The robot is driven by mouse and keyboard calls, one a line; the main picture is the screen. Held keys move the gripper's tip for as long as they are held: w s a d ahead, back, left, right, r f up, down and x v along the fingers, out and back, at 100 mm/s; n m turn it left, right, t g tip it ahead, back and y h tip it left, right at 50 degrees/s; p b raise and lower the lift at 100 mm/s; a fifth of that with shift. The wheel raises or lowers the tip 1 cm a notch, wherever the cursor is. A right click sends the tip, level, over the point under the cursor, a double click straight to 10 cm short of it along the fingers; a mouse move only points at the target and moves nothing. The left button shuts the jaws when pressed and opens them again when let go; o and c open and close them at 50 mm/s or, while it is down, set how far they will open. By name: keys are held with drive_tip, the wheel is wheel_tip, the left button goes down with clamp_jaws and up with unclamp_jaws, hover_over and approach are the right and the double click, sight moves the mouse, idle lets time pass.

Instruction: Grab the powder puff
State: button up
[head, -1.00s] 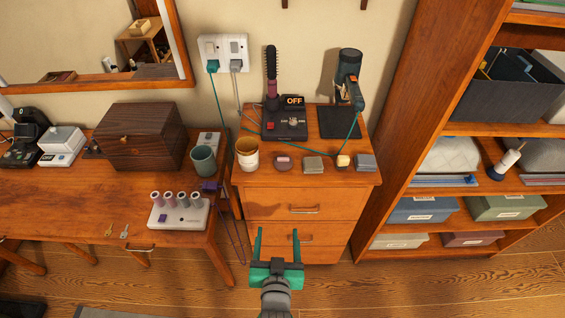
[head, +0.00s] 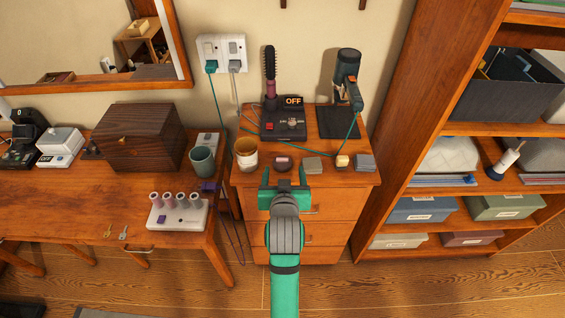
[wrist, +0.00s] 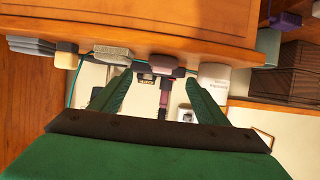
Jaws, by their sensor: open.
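A small round dark item with a pinkish top (head: 283,162), which looks like the powder puff, sits near the front edge of the drawer cabinet's top (head: 222,178). In the wrist view it appears as a dull mauve shape (wrist: 165,64) between my fingertips, farther off. My gripper (head: 283,176) is open and empty, just in front of the cabinet's front edge and lined up with the item. Its two green fingers (wrist: 158,80) lie on either side of the item in the wrist view. I see no contact.
A cup (head: 246,160) stands left of the item and a grey block (head: 313,165) right of it. A small cream cube (head: 343,161) and another grey block (head: 365,162) are farther right. A hairbrush base (head: 284,125) and a hair dryer (head: 348,75) stand behind.

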sight(282, 161)
drive_tip(key=x, duration=0.6)
drive_tip(key=shift+w+a+f, duration=0.15)
drive_tip(key=shift+w+a, duration=0.05)
drive_tip(key=shift+w, duration=0.1)
drive_tip(key=shift+w+a+f, duration=0.1)
drive_tip(key=shift+w, duration=0.05)
drive_tip(key=shift+a, duration=0.1)
drive_tip(key=c, duration=1.1)
